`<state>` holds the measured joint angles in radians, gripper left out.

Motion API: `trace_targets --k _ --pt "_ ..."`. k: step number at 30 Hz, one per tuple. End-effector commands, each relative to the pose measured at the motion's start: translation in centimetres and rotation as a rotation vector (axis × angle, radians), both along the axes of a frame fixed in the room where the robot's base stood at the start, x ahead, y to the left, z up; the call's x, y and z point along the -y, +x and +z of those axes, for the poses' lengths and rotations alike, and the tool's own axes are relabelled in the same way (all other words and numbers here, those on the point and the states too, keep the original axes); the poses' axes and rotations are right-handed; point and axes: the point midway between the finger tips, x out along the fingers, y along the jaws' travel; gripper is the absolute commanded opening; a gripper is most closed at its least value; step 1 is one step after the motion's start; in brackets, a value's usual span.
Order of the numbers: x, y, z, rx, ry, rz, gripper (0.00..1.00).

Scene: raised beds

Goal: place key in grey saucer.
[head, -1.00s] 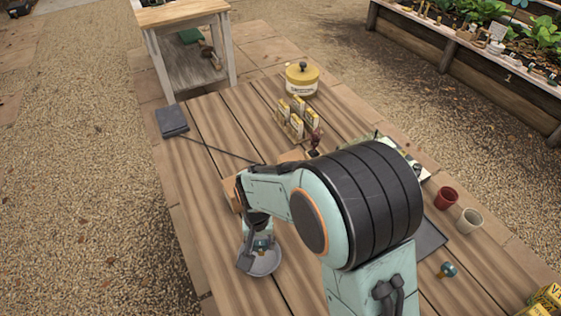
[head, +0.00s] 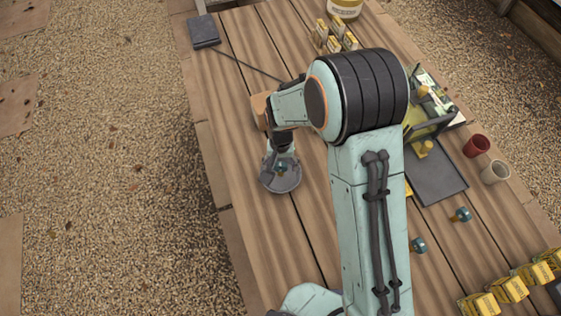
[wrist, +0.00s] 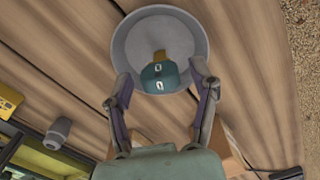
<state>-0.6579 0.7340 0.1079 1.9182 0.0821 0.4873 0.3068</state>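The grey saucer (head: 268,183) is a round, shallow dish on the wooden table, below my gripper. It also shows at the top of the wrist view (wrist: 122,42). A teal piece with a brass-yellow part, which I take to be the key (wrist: 160,77), lies inside the saucer near its near side. A bit of its teal shows in the head view (head: 282,168). My gripper (wrist: 161,73) is open, with its two fingers wide apart on either side of the key and a gap to it on both sides. My arm hides part of the table.
Two teal-headed pieces (head: 460,214) (head: 418,245) lie on the table to the right. A dark grey mat (head: 440,180), a red cup (head: 476,146) and a beige cup (head: 495,172) are also there. Yellow boxes (head: 508,288) stand front right. A dark book-like block (head: 204,31) lies far left.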

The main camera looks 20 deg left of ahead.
Motion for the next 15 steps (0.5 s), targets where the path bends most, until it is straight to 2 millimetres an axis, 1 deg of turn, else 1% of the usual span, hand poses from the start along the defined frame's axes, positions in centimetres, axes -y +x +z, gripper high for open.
trace_targets --k 7,10,13,15 --pt "0.0 0.0 0.0 0.000 0.000 0.000 0.62" --pt "0.0 0.0 0.5 0.001 0.002 0.000 0.62" --pt "-0.1 0.1 2.0 0.003 0.003 0.000 0.62" --pt "-0.1 0.1 3.5 0.005 0.004 0.000 0.62"
